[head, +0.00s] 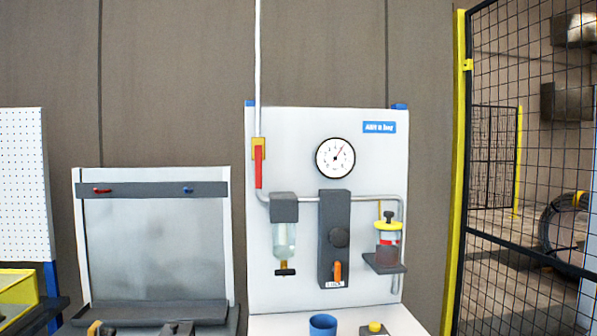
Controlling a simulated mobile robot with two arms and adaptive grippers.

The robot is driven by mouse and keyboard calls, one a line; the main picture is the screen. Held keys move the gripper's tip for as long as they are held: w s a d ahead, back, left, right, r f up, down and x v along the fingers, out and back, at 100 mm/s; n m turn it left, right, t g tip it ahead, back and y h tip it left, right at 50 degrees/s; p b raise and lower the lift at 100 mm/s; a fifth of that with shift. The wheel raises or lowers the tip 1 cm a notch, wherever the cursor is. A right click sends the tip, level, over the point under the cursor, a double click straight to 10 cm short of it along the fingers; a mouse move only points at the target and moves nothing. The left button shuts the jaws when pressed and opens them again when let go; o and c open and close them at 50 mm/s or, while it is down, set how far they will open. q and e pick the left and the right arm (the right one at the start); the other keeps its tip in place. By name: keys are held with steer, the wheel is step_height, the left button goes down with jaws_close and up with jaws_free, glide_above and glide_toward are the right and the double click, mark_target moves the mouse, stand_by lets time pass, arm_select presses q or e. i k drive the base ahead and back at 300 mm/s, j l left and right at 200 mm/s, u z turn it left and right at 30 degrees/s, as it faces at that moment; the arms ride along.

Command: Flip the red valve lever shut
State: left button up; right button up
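The red valve lever (258,168) hangs straight down from a brass-yellow valve body (259,147) on the left side of a white panel (290,150). The lever lies in line with the vertical white pipe (258,70) that enters the valve from above. No gripper can be made out in the head view, and nothing touches the lever.
Beside the lever are a round gauge (335,158), a clear filter bowl (285,238), a dark block (334,238) and a red-and-yellow oiler (387,238). A blue cup (322,325) stands below. A mesh fence (500,150) is at right. Dark shapes at bottom left are unclear.

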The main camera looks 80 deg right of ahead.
mark_target(259, 148)
steer(key=z, duration=2.45)
